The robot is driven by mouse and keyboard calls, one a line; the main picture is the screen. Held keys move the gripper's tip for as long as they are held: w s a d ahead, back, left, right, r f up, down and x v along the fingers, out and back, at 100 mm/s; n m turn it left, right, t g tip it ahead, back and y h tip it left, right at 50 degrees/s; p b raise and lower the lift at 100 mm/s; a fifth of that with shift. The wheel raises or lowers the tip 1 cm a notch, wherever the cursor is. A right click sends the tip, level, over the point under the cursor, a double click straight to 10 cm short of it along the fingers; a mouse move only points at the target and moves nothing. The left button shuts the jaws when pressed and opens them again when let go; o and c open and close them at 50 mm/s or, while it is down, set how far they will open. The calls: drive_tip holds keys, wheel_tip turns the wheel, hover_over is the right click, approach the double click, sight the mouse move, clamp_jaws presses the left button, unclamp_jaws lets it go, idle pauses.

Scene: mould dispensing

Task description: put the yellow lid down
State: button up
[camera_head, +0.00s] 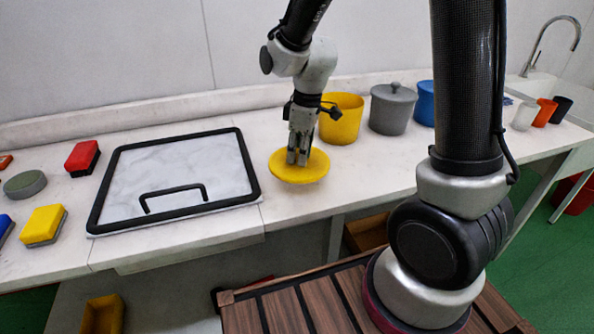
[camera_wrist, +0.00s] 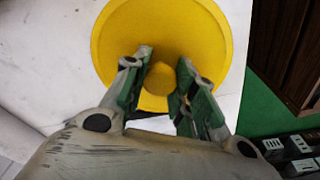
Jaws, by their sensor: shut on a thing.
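The yellow lid (camera_head: 312,172) is a round disc with a knob in the middle. In the head view it is over the white counter in front of the yellow pot (camera_head: 342,128). My gripper (camera_head: 297,158) points down and is shut on the lid's knob. The wrist view shows the lid (camera_wrist: 163,20) with the two green-padded fingers (camera_wrist: 162,88) on either side of the knob. The yellow pot stands without a lid on it. I cannot tell whether the lid touches the counter or is just above it.
A lidded grey pot (camera_head: 392,112) and a blue pot (camera_head: 425,105) stand right of the yellow pot. A black-framed panel with a handle (camera_head: 243,150) lies left of the lid. Sponges (camera_head: 45,224) are farther left. The counter's front edge is close to the lid.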

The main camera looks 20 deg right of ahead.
drive_tip(key=shift+f, duration=2.4)
drive_tip(key=shift+f, duration=0.15)
drive_tip(key=o, duration=1)
